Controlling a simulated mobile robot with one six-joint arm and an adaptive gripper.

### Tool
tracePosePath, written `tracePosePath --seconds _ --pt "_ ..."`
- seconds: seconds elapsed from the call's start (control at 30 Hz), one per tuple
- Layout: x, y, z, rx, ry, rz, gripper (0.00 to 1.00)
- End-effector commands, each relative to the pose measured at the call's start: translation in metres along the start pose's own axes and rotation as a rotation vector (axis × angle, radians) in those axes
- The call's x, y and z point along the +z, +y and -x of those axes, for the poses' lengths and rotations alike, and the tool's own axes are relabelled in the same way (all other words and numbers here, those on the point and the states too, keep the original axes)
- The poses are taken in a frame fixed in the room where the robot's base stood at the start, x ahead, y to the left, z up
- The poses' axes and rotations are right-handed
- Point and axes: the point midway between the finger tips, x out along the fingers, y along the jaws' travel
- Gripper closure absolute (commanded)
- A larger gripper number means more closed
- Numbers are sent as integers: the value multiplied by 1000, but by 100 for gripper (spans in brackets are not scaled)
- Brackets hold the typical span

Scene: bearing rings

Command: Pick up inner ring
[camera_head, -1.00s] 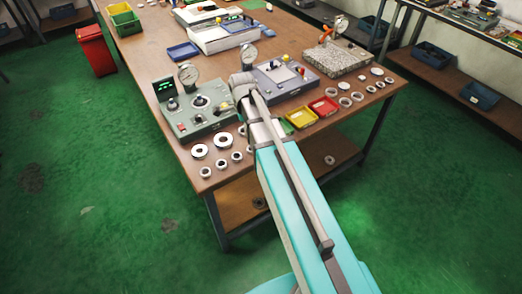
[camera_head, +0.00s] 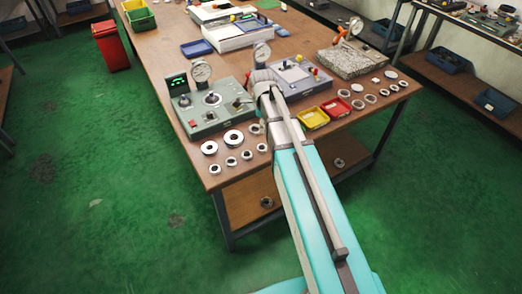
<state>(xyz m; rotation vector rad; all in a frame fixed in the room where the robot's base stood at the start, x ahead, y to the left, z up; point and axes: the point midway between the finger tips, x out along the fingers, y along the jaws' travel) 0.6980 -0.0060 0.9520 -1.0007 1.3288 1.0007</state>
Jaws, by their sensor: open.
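Several metal rings lie flat near the table's front edge. At the left are two large dark-holed rings, one (camera_head: 209,147) beside the other (camera_head: 233,138), with a row of smaller rings (camera_head: 231,161) in front. At the right are several thinner, wide-holed rings (camera_head: 358,104) and a few pale discs (camera_head: 391,74). I cannot tell which one is the inner ring. My arm reaches over the table between the two groups, its wrist near the grey-green gauge device (camera_head: 205,115). My gripper is hidden behind the wrist.
A yellow tray (camera_head: 313,118) and a red tray (camera_head: 336,108) sit just right of my arm. A blue-grey gauge unit (camera_head: 300,82) and a granite block (camera_head: 354,62) stand behind. A red bin (camera_head: 112,47) is on the green floor.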

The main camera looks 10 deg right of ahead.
Motion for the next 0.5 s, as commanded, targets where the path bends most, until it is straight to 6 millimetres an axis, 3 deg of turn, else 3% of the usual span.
tracePosePath --seconds 0.5 --pt "1 0 -44 0 0 2 2"
